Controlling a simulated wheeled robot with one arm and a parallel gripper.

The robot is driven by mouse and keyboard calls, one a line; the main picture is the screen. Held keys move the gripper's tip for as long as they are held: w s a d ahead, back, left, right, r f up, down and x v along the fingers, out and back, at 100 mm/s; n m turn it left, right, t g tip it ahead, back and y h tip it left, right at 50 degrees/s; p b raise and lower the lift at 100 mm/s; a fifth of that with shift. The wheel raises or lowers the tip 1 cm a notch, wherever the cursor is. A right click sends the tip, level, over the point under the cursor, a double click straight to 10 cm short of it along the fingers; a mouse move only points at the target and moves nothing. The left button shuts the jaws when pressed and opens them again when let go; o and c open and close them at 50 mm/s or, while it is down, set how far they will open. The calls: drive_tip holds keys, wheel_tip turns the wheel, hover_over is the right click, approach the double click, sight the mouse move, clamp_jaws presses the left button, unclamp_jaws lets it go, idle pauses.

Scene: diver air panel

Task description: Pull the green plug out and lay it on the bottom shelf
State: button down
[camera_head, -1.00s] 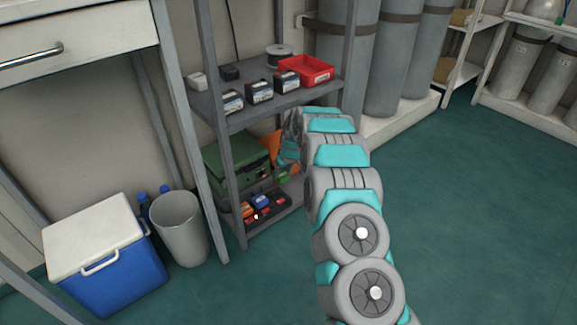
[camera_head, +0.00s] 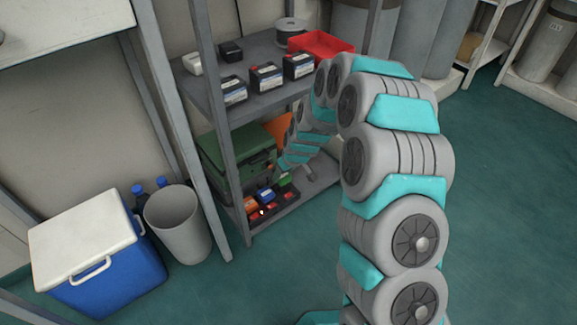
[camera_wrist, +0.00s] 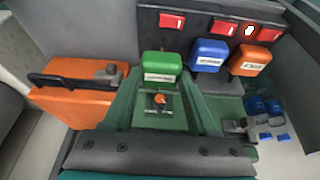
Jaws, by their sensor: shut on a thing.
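In the wrist view the green plug (camera_wrist: 160,65) is a squarish block with a pale label, between the far ends of my gripper's fingers. My gripper (camera_wrist: 160,85) is shut on it. In the head view the panel (camera_head: 287,195) is on the bottom shelf (camera_head: 318,185), and the green plug (camera_head: 285,181) shows below my gripper (camera_head: 287,165). I cannot tell whether the green plug is still seated.
The upper shelf holds black boxes (camera_head: 265,77) and a red tray (camera_head: 320,45). A bin (camera_head: 180,225) and a blue cooler (camera_head: 100,255) stand left.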

drive_tip(key=shift+w+d+f+m+t+h+p, duration=0.25)
drive_tip(key=shift+w+d+f+m+p, duration=0.55)
drive_tip(key=shift+w+d, duration=1.3)
drive_tip(key=shift+w+d+f+m+h+p, duration=0.45)
drive_tip(key=shift+w+d+f+m, duration=0.7)
drive_tip(key=shift+d, duration=1.6)
drive_tip(key=shift+w+d+f+m+t+h+p, duration=0.2)
drive_tip(key=shift+w+d+f+m+p, duration=0.5)
drive_tip(key=shift+w+d, duration=1.5)
drive_tip(key=shift+s+d+f, duration=0.2)
drive_tip(key=shift+s+f, duration=0.05)
drive_tip(key=shift+f, duration=0.1)
drive_tip(key=shift+c, duration=0.5)
unclamp_jaws()
drive_tip(key=shift+r, duration=0.1)
